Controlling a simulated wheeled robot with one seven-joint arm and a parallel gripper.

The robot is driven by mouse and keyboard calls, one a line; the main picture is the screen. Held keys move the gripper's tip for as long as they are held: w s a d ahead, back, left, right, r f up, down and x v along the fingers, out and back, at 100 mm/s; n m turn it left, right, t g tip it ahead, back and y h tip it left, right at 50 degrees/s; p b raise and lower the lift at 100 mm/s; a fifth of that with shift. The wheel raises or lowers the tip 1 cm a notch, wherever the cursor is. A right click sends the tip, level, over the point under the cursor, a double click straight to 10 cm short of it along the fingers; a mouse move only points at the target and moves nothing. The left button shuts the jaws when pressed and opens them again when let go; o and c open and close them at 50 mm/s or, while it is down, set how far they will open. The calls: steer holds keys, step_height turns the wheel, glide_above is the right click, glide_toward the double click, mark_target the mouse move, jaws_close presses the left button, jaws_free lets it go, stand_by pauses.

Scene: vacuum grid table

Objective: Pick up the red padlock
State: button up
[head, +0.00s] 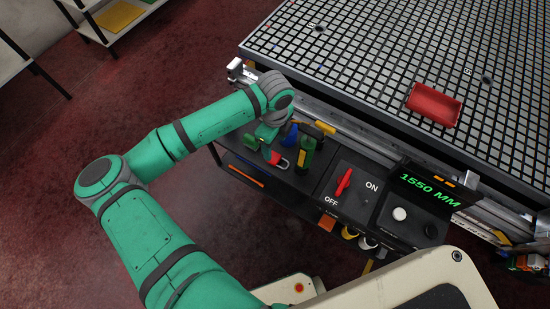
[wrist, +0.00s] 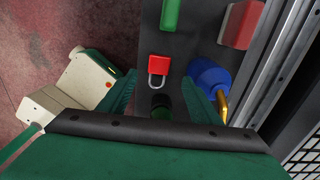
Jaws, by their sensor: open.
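The red padlock (wrist: 159,66) lies on a dark shelf in the wrist view, its silver shackle toward my gripper. In the head view the padlock (head: 275,158) shows just below the end of my arm, partly hidden by it. My gripper (wrist: 161,98) is open, with one green finger on each side below the padlock in the picture. The padlock is ahead of the fingertips and not between them. A dark green round thing (wrist: 161,106) shows between the fingers. In the head view my gripper (head: 268,139) is over the shelf.
A blue thing with a brass nozzle (wrist: 208,76) is close beside the right finger. A green item (wrist: 171,13) and a red block (wrist: 241,24) lie beyond the padlock. A control panel with a red switch (head: 343,182) and the grid table (head: 370,60) with a red tray (head: 434,104) stand to the right.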

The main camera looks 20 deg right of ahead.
mark_target(274, 157)
steer(key=shift+a+f, duration=0.15)
steer(key=shift+f, duration=3.65)
steer(key=shift+c, duration=0.6)
steer(key=c, duration=1.1)
